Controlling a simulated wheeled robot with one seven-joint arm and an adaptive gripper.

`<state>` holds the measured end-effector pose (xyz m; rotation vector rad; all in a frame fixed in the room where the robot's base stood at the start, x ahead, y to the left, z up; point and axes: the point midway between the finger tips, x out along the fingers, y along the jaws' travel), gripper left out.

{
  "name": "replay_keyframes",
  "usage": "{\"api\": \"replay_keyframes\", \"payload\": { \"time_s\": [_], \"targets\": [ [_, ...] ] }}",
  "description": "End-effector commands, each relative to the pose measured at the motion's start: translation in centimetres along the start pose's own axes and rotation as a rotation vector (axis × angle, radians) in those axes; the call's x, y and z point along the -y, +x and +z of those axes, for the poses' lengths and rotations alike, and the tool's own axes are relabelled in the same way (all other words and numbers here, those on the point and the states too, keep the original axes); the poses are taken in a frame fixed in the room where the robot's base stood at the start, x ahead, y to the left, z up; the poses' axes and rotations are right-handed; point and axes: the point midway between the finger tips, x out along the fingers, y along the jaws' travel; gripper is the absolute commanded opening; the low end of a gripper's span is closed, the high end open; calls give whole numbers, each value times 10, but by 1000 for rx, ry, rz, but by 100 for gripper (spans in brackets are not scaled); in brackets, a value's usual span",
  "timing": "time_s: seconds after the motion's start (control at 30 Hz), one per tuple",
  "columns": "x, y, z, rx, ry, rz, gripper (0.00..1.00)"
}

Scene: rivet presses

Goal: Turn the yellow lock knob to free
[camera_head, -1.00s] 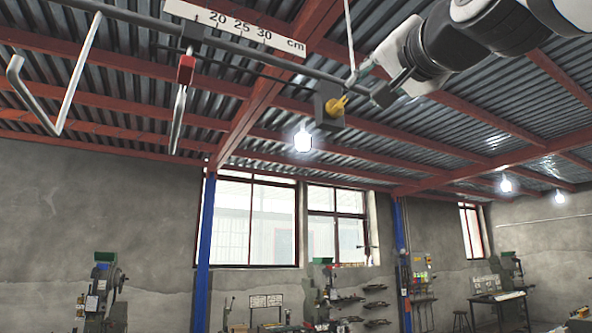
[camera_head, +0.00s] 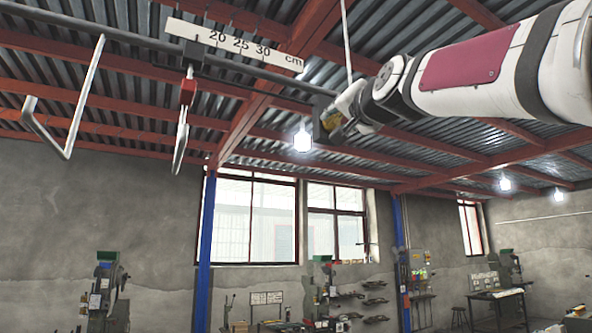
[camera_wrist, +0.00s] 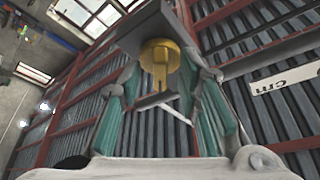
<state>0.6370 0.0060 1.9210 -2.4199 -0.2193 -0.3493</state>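The yellow lock knob (camera_wrist: 160,62) sits on the underside of a dark grey block (camera_wrist: 165,28), its flat grip bar pointing down in the wrist view. My gripper (camera_wrist: 162,80) is open, with one teal-padded finger on each side of the knob. Gaps show between the fingers and the knob, so it does not look clamped. In the head view, my gripper (camera_head: 345,108) is up at the block, and only a bit of the yellow knob (camera_head: 330,122) shows beside it; the rest is hidden.
The block hangs on a long grey rail (camera_head: 110,38) with a white centimetre scale (camera_head: 235,45). A thin white rod (camera_head: 346,45) rises behind my gripper. Open air lies below.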

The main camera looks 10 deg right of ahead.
Motion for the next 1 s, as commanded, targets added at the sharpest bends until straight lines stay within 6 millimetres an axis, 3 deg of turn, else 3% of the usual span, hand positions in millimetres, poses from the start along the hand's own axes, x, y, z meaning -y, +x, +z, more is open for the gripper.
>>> {"api": "replay_keyframes", "payload": {
  "time_s": [0.2, 0.33, 1.0],
  "targets": [
    [0, 0, 0, 0, 0, 0, 29],
    [0, 0, 0, 0, 0, 0, 0],
    [-4, 2, 4, -2, -82, -38, 0]
  ]
}}
